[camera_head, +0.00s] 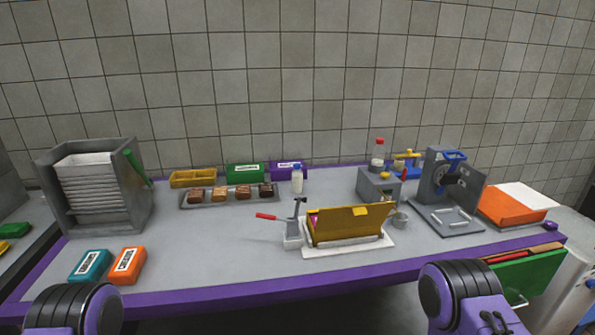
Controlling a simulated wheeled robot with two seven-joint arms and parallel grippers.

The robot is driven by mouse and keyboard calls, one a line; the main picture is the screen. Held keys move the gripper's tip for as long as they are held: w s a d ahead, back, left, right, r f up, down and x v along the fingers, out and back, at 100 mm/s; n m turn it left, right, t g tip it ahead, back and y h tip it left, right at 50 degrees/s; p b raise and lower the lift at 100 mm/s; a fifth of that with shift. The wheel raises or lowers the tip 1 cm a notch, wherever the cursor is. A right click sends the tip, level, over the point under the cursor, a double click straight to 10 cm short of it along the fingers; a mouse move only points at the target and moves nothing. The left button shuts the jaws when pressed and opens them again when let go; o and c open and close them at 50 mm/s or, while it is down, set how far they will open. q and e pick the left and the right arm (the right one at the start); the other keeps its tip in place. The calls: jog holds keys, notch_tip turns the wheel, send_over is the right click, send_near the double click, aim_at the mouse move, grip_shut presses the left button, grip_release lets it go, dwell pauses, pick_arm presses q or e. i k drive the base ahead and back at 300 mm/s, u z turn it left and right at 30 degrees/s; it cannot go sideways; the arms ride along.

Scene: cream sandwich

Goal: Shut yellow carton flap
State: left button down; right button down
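The yellow carton (345,226) stands on a white tray (343,249) near the front edge of the table, right of centre. A broad yellow panel with a small bright tab (360,211) at its top faces me. It looks like a raised flap, but its exact angle is hard to tell. Parts of my two arms show at the bottom left and bottom right, both short of the carton. Neither gripper is in view.
A small grey holder (292,242) with a red-handled tool stands just left of the carton, and a metal cup (400,218) just right. A grey press (447,195) is farther right. Teal (91,266) and orange (127,265) boxes lie front left. The table between them and the holder is clear.

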aim_at(351, 217)
jog(key=z, duration=0.05)
jog(key=k, duration=1.1)
jog(key=u, duration=0.9)
jog(key=i, duration=0.75)
jog(key=z, duration=0.6)
jog(key=i, duration=0.65)
jog(key=z, duration=0.75)
